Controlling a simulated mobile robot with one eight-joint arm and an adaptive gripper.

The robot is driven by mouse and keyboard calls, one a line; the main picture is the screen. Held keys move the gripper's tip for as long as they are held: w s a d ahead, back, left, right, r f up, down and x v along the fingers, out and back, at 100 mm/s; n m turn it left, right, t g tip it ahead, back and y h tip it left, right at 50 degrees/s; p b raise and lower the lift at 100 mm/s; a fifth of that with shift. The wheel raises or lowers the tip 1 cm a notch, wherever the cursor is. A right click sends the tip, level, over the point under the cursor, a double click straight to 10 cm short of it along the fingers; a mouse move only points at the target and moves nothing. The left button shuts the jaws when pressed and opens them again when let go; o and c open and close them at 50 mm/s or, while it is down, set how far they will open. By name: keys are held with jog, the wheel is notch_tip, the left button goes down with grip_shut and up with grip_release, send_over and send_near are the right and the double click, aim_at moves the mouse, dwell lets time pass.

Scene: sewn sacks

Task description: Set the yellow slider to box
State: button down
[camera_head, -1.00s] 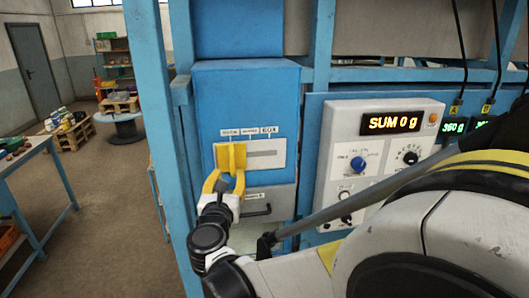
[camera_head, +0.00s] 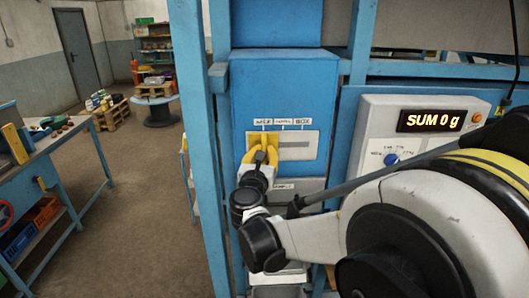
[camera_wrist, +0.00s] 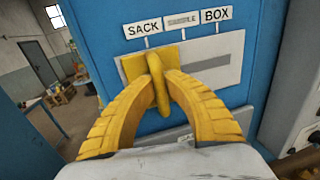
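The yellow slider (camera_wrist: 150,69) sits at the left end of its slot, below the SACK label (camera_wrist: 142,28), in the wrist view. The slot plate (camera_wrist: 222,57) runs right past a middle label to the BOX label (camera_wrist: 216,15). My gripper (camera_wrist: 160,80) has its two yellow fingers closed around the slider's upright fin, one on each side. In the head view the slider (camera_head: 263,142) is partly hidden behind my gripper (camera_head: 262,158), at the left of the plate on the blue cabinet (camera_head: 285,90).
A white panel (camera_head: 378,145) with a "SUM 0 g" display (camera_head: 430,120) and a blue knob stands right of the cabinet. A blue post (camera_head: 195,150) rises to its left. A workbench (camera_head: 45,150) and open floor lie further left.

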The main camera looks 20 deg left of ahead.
jog(key=w+d+b, duration=0.1)
jog(key=d, duration=0.3)
jog(key=w+d+b, duration=0.1)
jog(key=d, duration=0.2)
jog(key=w+d, duration=0.1)
jog(key=d, duration=0.3)
jog(key=shift+w+d+b, duration=0.3)
jog(key=shift+w+b, duration=0.05)
jog(key=shift+b, duration=0.05)
jog(key=c, duration=1.6)
grip_release()
jog(key=shift+c, duration=0.2)
jog(key=shift+o, duration=1.1)
jog(key=shift+d, duration=0.25)
jog(key=shift+a, duration=0.15)
